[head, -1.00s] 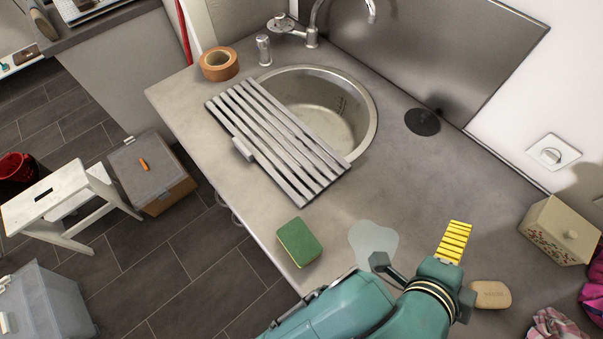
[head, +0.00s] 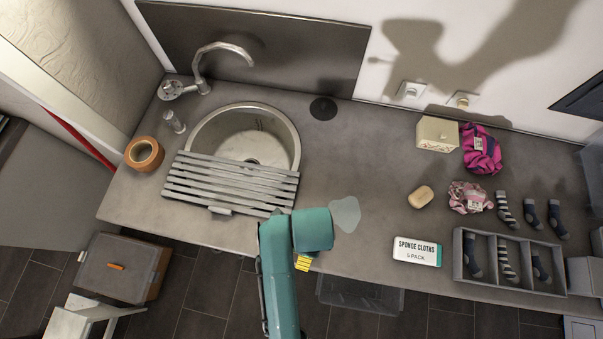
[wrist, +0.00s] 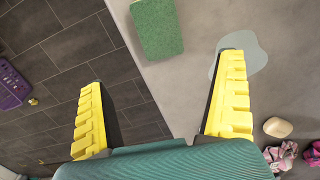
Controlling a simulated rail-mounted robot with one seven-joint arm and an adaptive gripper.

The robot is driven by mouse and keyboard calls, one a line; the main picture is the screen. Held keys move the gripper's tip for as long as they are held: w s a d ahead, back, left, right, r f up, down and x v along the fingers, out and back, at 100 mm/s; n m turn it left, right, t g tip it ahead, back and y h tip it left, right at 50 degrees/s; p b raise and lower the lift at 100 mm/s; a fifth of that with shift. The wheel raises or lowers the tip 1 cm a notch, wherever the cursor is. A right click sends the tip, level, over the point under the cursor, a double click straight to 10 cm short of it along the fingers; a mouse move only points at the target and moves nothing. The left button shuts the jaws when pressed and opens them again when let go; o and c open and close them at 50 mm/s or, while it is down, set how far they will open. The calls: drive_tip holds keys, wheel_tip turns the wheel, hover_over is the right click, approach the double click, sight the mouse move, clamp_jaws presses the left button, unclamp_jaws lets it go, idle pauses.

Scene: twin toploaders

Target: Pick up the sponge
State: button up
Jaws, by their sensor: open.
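The green sponge (wrist: 158,27) lies on the grey worktop near its front edge, at the top of the wrist view. In the head view I cannot see it; my arm covers that part of the counter. My gripper (wrist: 164,70) is open and empty, its two yellow fingers wide apart. The sponge shows beyond the fingertips, roughly between them and apart from both. In the head view only a bit of yellow finger (head: 303,263) shows, below the teal wrist near the counter's front edge.
A pale puddle (head: 344,213) lies right of my wrist. Farther right are a soap bar (head: 421,197), a sponge cloths pack (head: 417,251) and a sock tray (head: 506,285). Left are a slatted rack (head: 230,182) and the sink (head: 283,151). The floor drops away in front.

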wheel_tip(320, 180, down, 8)
drive_tip(key=shift+a+f, duration=0.1)
drive_tip(key=shift+f, duration=0.1)
drive_tip(key=f, duration=0.3)
drive_tip(key=a+f, duration=0.1)
drive_tip(key=f, duration=0.1)
drive_tip(key=shift+w+f, duration=0.1)
drive_tip(key=shift+w, duration=0.05)
drive_tip(key=c, duration=0.8)
